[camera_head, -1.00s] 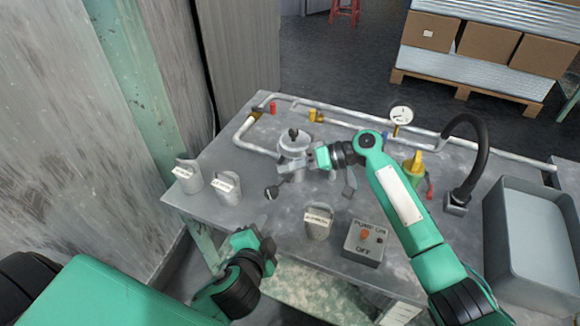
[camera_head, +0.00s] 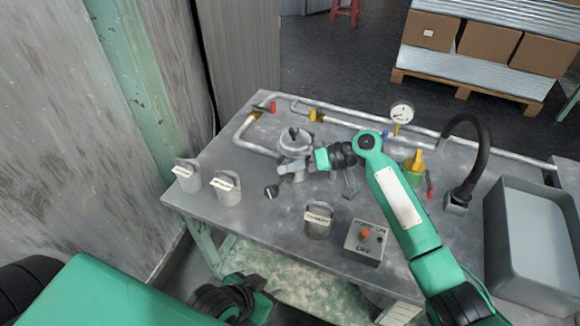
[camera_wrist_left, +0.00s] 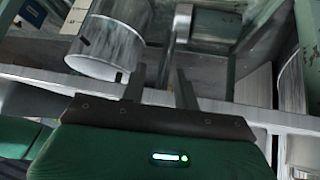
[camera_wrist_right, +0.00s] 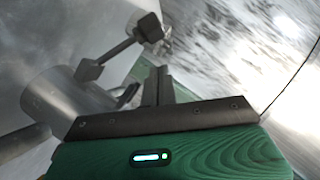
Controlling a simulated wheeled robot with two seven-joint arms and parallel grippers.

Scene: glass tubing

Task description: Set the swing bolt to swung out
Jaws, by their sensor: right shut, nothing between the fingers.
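The swing bolt (camera_head: 271,191) shows in the head view as a short dark piece in front of the round metal housing (camera_head: 295,141). In the right wrist view the bolt (camera_wrist_right: 122,48) is a rod with a block at each end, sticking outward beside the housing's cylinder (camera_wrist_right: 65,103).
Pipes with a gauge (camera_head: 402,114) run along the back. A grey bin (camera_head: 540,235) is at the right.

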